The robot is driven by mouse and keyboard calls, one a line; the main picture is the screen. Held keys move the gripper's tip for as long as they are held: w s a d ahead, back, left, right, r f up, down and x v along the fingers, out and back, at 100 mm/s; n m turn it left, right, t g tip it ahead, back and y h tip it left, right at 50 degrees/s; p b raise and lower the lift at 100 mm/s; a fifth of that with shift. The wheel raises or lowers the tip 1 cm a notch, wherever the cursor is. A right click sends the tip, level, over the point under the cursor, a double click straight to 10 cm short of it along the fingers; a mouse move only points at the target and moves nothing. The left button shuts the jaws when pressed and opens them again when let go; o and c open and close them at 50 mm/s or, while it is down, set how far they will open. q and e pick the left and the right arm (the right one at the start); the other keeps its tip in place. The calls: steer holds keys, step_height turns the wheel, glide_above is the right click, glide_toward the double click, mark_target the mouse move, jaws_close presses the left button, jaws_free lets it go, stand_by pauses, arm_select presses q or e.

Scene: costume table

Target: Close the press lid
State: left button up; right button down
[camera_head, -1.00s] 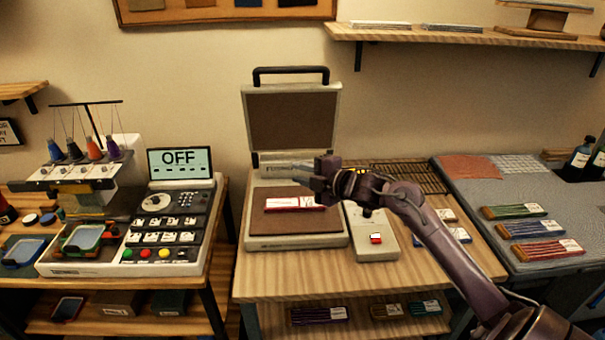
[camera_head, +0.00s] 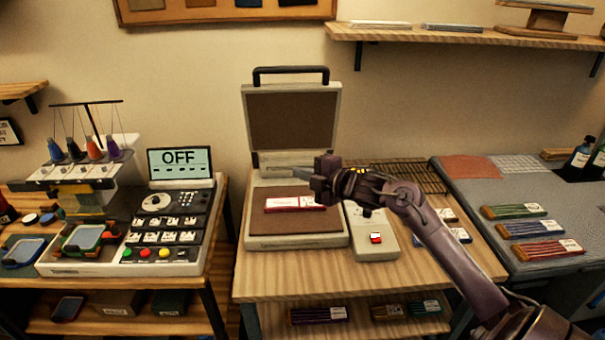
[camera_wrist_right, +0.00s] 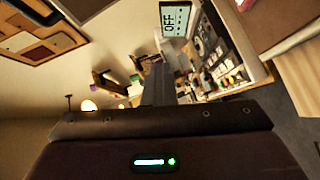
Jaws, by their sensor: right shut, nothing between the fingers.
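The press (camera_head: 255,232) stands on the wooden table with its lid (camera_head: 292,118) raised upright at the back. A black handle (camera_head: 290,71) tops the lid. A red and white packet (camera_head: 294,203) lies on the brown lower plate (camera_head: 290,222). My right gripper (camera_head: 299,172) is shut and empty, above the rear of the lower plate and in front of the lid's bottom edge. In the right wrist view its shut fingers (camera_wrist_right: 157,85) point away, with the lid's handle (camera_wrist_right: 35,12) at the upper left. My left gripper is not in view.
A small control box (camera_head: 372,240) with a red button stands right of the press. A wire rack (camera_head: 405,176) lies behind my right arm. An embroidery machine (camera_head: 80,180) and a panel with an OFF screen (camera_head: 180,163) stand left. A wall shelf (camera_head: 470,36) hangs at upper right.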

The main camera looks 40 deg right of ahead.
stand_by(0.4)
steer(key=c, duration=1.3)
jaws_free()
steer(key=shift+s, duration=0.1)
steer(key=b+v, duration=0.2)
steer(key=v, duration=0.5)
steer(key=shift+s+b, duration=0.3)
steer(key=shift+d, duration=0.1)
